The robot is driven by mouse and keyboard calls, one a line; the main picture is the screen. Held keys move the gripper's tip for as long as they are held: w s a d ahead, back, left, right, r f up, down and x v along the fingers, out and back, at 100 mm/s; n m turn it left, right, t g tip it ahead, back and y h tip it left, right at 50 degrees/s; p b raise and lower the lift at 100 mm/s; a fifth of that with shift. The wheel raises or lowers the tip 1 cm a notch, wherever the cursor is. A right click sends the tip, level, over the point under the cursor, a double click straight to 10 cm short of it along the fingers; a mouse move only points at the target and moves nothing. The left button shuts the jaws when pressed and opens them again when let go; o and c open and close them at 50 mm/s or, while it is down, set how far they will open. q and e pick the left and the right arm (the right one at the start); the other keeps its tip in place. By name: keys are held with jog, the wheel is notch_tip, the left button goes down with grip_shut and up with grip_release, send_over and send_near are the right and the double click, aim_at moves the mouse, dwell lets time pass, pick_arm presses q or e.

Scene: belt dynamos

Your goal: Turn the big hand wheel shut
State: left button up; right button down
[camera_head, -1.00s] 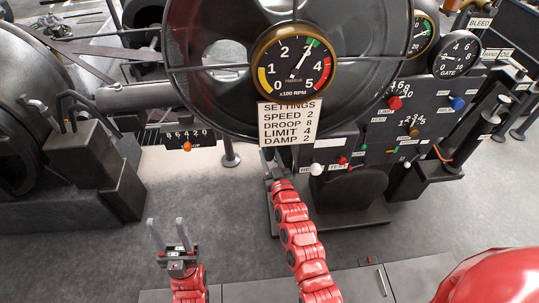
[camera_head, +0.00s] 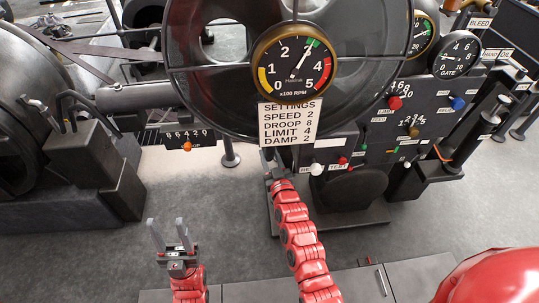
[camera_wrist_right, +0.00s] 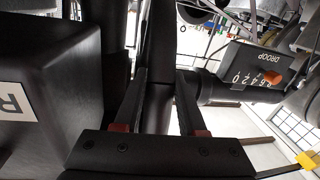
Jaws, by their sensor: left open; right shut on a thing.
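The big hand wheel (camera_head: 186,98) is a large dark ring with thin spokes in the upper middle of the head view. A round speed gauge and a settings sign stand in front of it and hide part of its rim. My right gripper (camera_head: 268,160) is at the wheel's lower edge, just below the sign. In the right wrist view its two fingers (camera_wrist_right: 155,95) are shut around a dark bar, which looks like the wheel's rim (camera_wrist_right: 158,60). My left gripper (camera_head: 170,236) is open and empty at the lower left, fingers up, well away from the wheel.
The gauge (camera_head: 294,63) reads about 3. The settings sign (camera_head: 290,121) hangs under it. A panel with coloured knobs (camera_head: 396,102) is right of the wheel. The droop box with an orange pointer (camera_head: 187,146) is to the left. The grey floor (camera_head: 200,190) around my left gripper is clear.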

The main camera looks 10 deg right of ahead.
jog(key=shift+d+r, duration=0.15)
jog(key=r+g+p, duration=0.1)
jog(key=r+p, duration=0.1)
jog(key=p, duration=0.1)
jog(key=s+r+g+p, duration=0.1)
jog(key=r+p, duration=0.2)
jog(key=p, duration=0.1)
jog(key=s+r+g+p, duration=0.1)
jog(key=r+p, duration=0.2)
jog(key=p, duration=0.1)
jog(key=shift+s, duration=0.2)
jog(key=shift+s+r+m+g+p, duration=0.2)
jog(key=shift+m+g+p, duration=0.1)
jog(key=shift+g+p, duration=0.2)
jog(key=shift+f, duration=0.2)
jog(key=c, duration=0.5)
grip_release()
jog(key=shift+s, duration=0.1)
